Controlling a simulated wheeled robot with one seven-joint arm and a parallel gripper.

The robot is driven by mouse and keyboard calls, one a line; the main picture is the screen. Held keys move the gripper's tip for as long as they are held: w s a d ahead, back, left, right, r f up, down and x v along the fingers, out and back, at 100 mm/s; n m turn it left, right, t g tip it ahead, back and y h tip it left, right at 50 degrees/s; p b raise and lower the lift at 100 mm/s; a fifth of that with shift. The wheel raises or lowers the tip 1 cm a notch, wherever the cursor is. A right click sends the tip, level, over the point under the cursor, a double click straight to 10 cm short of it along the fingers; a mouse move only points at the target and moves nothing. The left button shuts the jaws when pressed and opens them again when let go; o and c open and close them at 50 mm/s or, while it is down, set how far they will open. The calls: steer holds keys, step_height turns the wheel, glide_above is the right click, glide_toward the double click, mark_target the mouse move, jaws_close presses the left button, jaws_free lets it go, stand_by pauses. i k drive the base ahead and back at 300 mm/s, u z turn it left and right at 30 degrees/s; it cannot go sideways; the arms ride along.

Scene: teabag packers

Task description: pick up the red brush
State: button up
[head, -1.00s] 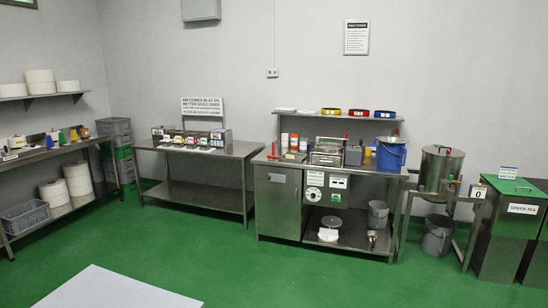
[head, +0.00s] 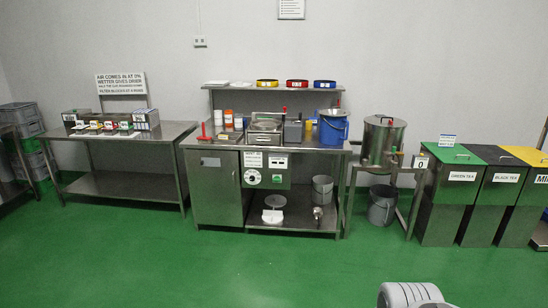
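A small red upright thing (head: 203,130) stands at the left end of the steel counter (head: 207,146), by a low red piece at its foot. It may be the red brush, but it is too small to tell. Another thin red upright bit (head: 285,112) shows behind the metal machine (head: 264,131) in the middle of the counter. My gripper is not in view; only a grey-white rounded part, which seems to be of my arm, shows at the bottom right edge.
A blue bucket (head: 333,129) stands at the counter's right end. A steel drum on a stand (head: 383,139) and lidded bins (head: 446,190) are to the right. Another steel table (head: 120,187) stands left. The green floor (head: 260,270) in front is clear.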

mark_target(203, 139)
steer(key=u, duration=0.25)
steer(key=i, duration=2.55)
steer(key=u, duration=0.95)
steer(key=i, duration=2.45)
steer(key=u, duration=0.8)
steer(key=i, duration=0.75)
steer(key=u, duration=0.2)
